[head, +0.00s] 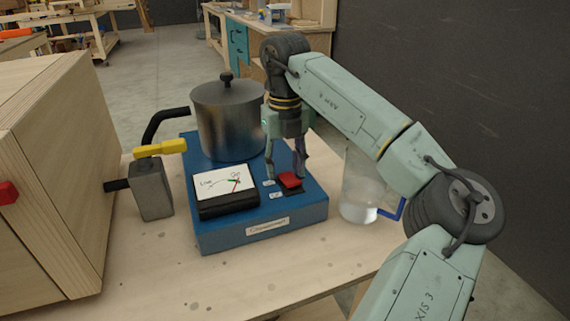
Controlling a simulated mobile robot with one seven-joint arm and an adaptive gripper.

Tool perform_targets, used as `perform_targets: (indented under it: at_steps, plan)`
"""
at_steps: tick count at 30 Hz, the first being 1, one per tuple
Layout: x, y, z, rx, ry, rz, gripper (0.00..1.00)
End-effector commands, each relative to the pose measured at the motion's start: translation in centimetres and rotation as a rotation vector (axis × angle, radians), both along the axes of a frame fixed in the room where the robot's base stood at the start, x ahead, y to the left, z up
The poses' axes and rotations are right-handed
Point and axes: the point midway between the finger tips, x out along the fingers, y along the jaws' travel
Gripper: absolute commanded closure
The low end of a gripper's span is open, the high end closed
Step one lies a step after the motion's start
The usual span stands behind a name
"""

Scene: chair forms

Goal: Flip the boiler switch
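The boiler is a blue box (222,233) on the wooden table. Its switch is a red rocker (290,180) on a dark base near the right of the box's top, beside small white labels. My gripper (286,178) points down right at the switch, with one finger to its left and one just behind it. The fingers are apart with nothing between them that I can see. Whether a fingertip touches the switch is unclear. A metal pot (226,120) with a black knob sits at the back of the box. A gauge (226,187) stands in front of it.
A clear jug (357,188) with a blue handle stands right of the box, close under my arm. A grey valve block (151,190) with a yellow handle (160,147) joins a black pipe at left. A large wooden box (45,170) fills the left. The table front is clear.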

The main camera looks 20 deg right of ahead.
Motion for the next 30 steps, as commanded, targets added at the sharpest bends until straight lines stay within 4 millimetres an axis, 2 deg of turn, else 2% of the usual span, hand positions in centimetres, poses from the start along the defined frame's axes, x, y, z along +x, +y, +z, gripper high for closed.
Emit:
perform_targets:
  at_steps: [2, 18, 23, 30]
  plan:
    - [0.0, 0.0, 0.02, 0.0, 0.0, 0.0, 0.64]
    - [0.0, 0.03, 0.03, 0.0, 0.0, 0.001, 1.0]
    - [-0.11, -0.07, -0.31, 0.001, -0.032, 0.0, 1.0]
    - [-0.66, -0.17, -0.44, 0.005, -0.218, -0.002, 1.0]
